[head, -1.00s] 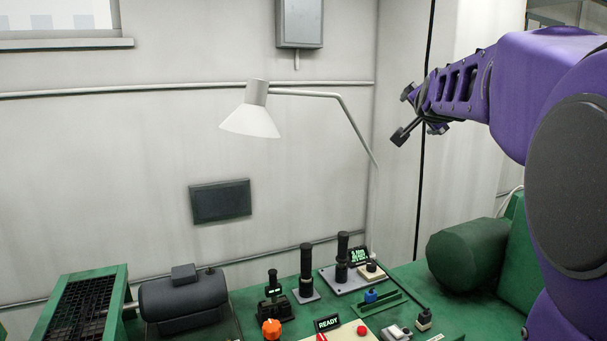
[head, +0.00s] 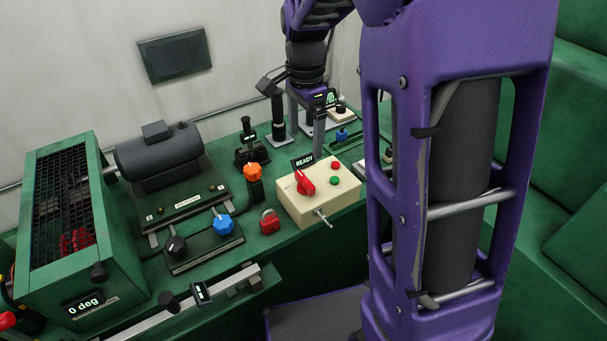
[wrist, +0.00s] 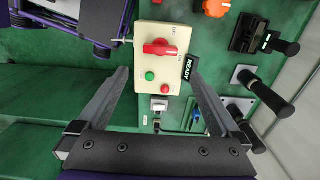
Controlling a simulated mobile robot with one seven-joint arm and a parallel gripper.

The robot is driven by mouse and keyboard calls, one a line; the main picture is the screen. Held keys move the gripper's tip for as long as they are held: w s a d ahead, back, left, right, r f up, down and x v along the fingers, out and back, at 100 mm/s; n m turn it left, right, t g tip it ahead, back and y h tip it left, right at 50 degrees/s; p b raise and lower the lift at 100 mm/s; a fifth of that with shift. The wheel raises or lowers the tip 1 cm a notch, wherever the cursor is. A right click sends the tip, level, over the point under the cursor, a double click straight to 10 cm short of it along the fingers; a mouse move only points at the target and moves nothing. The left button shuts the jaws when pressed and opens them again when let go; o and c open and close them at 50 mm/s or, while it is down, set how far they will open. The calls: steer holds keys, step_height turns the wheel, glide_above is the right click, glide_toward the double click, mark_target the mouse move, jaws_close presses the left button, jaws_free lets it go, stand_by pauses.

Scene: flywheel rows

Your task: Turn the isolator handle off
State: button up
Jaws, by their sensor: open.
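The isolator handle (head: 305,183) is a red rotary handle on top of a cream box (head: 292,207) on the green bench. A READY sign stands at the box's back edge. My gripper (head: 305,143) points down just behind the box in the head view. In the wrist view my gripper (wrist: 158,73) is open and empty, its fingers apart from the handle.
A red padlock (head: 269,221), an orange knob (head: 253,171) and a blue knob (head: 222,224) stand left of the box. Black upright levers (head: 278,116) stand behind, near my gripper. A caged green machine (head: 70,215) is at far left. A metal rod juts from the box's front.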

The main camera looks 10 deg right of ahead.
mark_target(305, 179)
step_height(305, 179, down, 13)
steer(key=shift+r+b, duration=0.2)
steer(key=shift+b, duration=0.55)
steer(key=c, duration=1.1)
steer(key=shift+o, duration=0.2)
